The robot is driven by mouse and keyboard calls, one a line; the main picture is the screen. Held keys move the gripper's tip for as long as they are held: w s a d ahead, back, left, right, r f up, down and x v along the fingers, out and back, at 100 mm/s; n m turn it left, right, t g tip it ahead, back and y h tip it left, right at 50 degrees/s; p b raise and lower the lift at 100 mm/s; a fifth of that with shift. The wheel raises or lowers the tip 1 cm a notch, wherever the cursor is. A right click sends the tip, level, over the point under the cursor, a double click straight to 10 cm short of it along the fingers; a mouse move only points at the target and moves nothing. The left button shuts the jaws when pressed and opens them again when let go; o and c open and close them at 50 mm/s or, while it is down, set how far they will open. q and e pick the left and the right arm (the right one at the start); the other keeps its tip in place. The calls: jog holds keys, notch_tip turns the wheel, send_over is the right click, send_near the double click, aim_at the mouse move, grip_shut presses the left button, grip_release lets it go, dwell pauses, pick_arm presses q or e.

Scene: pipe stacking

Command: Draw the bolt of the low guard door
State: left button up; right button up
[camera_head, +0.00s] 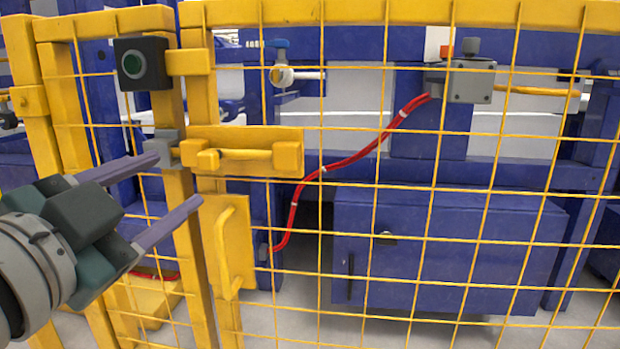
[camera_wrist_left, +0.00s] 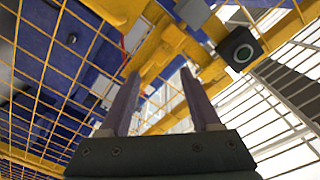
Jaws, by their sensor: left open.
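The low guard door (camera_head: 380,240) is a yellow mesh panel. Its bolt (camera_head: 245,155) is a yellow bar with a raised handle on a yellow plate near the door's upper left edge. The bolt's left end lies beside a grey block (camera_head: 165,148) on the post; whether it sits inside the block is unclear. My left gripper (camera_head: 177,181) is open and empty, its two purple-grey fingers pointing right, just below left of the bolt. In the left wrist view the spread fingers (camera_wrist_left: 160,75) point towards yellow bars, with the grey block (camera_wrist_left: 192,12) beyond. My right gripper is not in view.
A yellow pull handle (camera_head: 225,250) is on the door below the bolt. A dark box with a green button (camera_head: 142,63) is on the post above. Behind the mesh stand a blue cabinet (camera_head: 440,250), a red hose (camera_head: 345,162) and a grey valve box (camera_head: 462,82).

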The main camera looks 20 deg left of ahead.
aim_at(205, 162)
pick_arm(q)
jog(key=w+b, duration=0.1)
jog(key=w, duration=0.1)
jog(key=w+a+b, duration=0.1)
jog(key=w, duration=0.2)
jog(key=w+b, duration=0.1)
jog(key=w, duration=0.1)
jog(key=shift+w+a, duration=0.25)
jog(key=shift+w, duration=0.1)
jog(key=shift+w+a+b, duration=0.1)
jog(key=shift+w+b, duration=0.3)
jog(key=shift+w, duration=0.3)
grip_shut()
dwell(0.5)
